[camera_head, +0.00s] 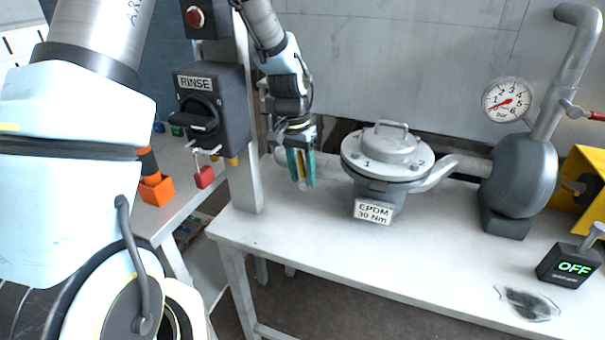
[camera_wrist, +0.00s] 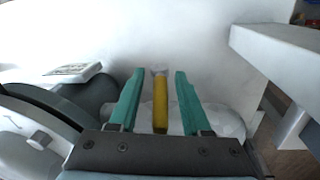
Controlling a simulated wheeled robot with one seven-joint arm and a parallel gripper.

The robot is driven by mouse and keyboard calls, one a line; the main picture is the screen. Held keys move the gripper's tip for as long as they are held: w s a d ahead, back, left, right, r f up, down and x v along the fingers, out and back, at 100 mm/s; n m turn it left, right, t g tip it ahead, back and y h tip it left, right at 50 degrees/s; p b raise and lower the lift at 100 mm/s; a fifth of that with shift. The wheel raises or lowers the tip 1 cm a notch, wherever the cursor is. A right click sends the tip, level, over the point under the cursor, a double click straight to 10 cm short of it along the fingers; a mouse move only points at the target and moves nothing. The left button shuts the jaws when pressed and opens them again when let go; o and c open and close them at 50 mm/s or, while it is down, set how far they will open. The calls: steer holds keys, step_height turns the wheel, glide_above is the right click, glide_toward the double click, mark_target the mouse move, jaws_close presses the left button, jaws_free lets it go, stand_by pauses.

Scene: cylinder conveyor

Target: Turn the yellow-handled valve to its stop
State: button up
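The yellow valve handle (camera_wrist: 160,105) stands between the two teal fingers of my gripper (camera_wrist: 160,76) in the wrist view. A gap shows on each side of the handle, so the fingers are open around it and not closed on it. In the head view my gripper (camera_head: 303,181) reaches down over the left part of the white bench, and a thin strip of yellow handle (camera_head: 300,165) shows between the fingers. The valve's body and its stop are mostly hidden by my gripper.
A grey round housing (camera_head: 372,192) labelled EPDM 30 Nm stands just right of my gripper. A grey post (camera_head: 245,150) with a RINSE switch box (camera_head: 212,108) rises on the left. A pressure gauge (camera_head: 507,101) and an OFF display (camera_head: 572,268) are farther right. The bench front (camera_head: 330,240) is clear.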

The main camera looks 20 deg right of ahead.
steer(key=r, duration=0.3)
steer(key=r+b, duration=0.1)
steer(key=r, duration=0.3)
steer(key=w+a+r+b, duration=0.1)
steer(key=r, duration=0.2)
steer(key=shift+r, duration=0.35)
steer(key=shift+c, duration=0.3)
